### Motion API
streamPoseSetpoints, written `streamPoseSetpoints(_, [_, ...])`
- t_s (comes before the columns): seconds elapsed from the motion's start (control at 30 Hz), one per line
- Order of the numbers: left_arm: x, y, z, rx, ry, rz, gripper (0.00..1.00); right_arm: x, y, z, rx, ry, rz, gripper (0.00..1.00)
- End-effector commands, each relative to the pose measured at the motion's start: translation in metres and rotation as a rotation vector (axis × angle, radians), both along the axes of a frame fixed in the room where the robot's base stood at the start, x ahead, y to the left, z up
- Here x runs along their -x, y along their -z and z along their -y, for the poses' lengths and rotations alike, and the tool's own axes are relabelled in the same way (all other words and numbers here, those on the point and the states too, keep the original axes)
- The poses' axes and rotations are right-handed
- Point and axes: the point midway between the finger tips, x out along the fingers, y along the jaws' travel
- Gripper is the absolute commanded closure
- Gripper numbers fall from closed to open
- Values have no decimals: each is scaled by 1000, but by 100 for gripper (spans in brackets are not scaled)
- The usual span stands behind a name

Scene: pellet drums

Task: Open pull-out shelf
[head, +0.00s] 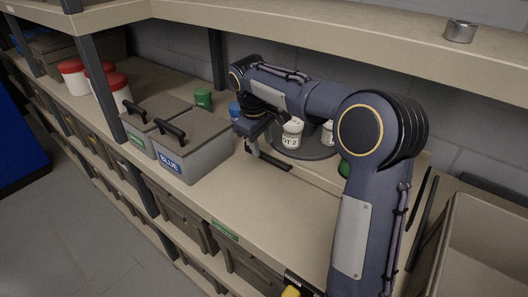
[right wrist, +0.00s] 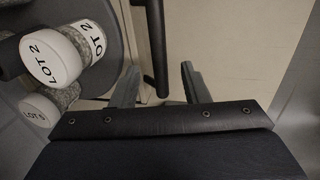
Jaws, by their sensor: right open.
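My right gripper (head: 251,148) is open and reaches down at the back of the beige shelf board, right of the grey lidded bins. In the right wrist view its two fingers (right wrist: 161,90) stand apart. A dark bar handle (right wrist: 154,45) shows between them, nearer the left finger; I cannot tell whether they touch it. In the head view the dark bar (head: 272,161) lies at the front of the pull-out shelf (head: 310,177), just right of the gripper. The shelf carries a dark round turntable (head: 318,151) with white-lidded jars. My arm hides part of the shelf. My left gripper is not in view.
Two grey lidded bins, one labelled BLUE (head: 196,160), stand left of the gripper. A green jar (head: 204,98) and red-lidded drums (head: 72,77) are behind and left. An open beige tub (head: 485,245) is at right. An upper shelf (head: 350,22) overhangs. The front board is mostly clear.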

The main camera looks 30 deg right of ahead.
Motion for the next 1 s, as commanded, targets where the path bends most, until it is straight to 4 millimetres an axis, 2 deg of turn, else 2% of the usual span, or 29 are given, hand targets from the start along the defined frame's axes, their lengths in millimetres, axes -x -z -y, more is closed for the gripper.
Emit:
streamPoseSetpoints(0.1, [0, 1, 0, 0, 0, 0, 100, -1, 20, 4, 0, 3, -3, 59])
streamPoseSetpoints(0.23, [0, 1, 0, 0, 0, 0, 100, -2, 34, 6, 0, 1, -2, 59])
streamPoseSetpoints(0.6, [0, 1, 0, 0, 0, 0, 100, -3, 41, 8, -1, 2, 1, 59])
streamPoseSetpoints(0.9, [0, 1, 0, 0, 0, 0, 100, -3, 41, 8, -1, 2, 1, 97])
streamPoseSetpoints(0.93, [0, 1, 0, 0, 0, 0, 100, -3, 41, 8, -1, 2, 1, 100])
streamPoseSetpoints(1.0, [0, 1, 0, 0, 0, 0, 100, -3, 41, 8, -1, 2, 1, 100])
